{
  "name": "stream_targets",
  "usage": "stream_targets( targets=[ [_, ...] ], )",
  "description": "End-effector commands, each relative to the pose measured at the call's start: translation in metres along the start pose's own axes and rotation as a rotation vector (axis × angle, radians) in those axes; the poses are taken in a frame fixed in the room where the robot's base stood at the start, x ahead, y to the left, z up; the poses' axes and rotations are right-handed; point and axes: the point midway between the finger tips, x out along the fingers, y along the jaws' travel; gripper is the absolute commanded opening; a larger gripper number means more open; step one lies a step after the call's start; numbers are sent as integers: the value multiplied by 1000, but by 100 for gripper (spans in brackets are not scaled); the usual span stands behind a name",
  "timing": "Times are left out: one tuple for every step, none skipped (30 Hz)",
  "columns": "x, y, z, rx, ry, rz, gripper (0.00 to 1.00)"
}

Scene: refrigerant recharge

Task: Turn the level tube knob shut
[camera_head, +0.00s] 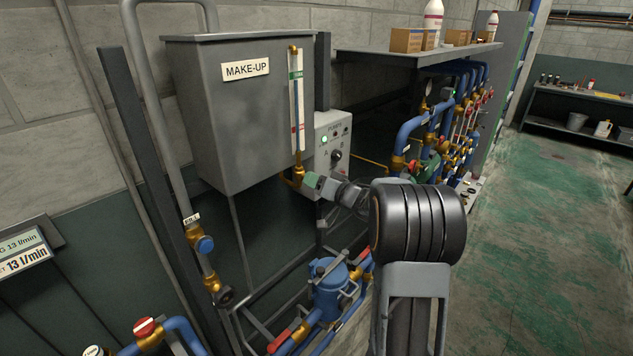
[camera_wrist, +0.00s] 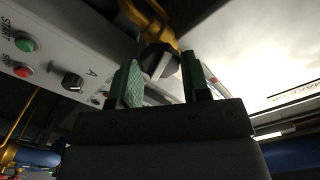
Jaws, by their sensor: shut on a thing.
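The level tube (camera_head: 296,95) stands upright on the front of the grey MAKE-UP tank (camera_head: 245,115), with brass fittings at its top and bottom. A dark level tube knob (camera_wrist: 157,57) sits on the lower brass fitting (camera_head: 297,174). My gripper (camera_head: 309,181) reaches this fitting from the right. The knob is hidden by my gripper in the head view. Its exact turn angle cannot be told.
A control box (camera_head: 334,135) with a lit green lamp and a dial is close behind my gripper; its green button (camera_wrist: 25,43) shows in the wrist view. A blue strainer (camera_head: 330,285) and pipes lie below. Blue pipework (camera_head: 415,125) stands to the right. The green floor (camera_head: 545,230) is open.

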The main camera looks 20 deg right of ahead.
Motion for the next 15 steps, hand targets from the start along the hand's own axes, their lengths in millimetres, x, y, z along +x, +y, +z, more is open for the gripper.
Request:
stream_targets(
  targets=[
    [0,0,0,14,1,0,14],
    [0,0,0,18,1,0,14],
    [0,0,0,19,1,0,14],
    [0,0,0,19,2,0,14],
    [0,0,0,18,1,0,14],
    [0,0,0,18,1,0,14],
    [0,0,0,17,1,0,14],
    [0,0,0,17,1,0,14],
    [0,0,0,20,1,0,14],
    [0,0,0,29,1,0,14],
    [0,0,0,48,1,0,14],
    [0,0,0,86,1,0,14],
    [0,0,-1,122,1,0,14],
    [0,0,-1,160,1,0,14],
    [0,0,-1,208,1,-1,14]
  ],
)
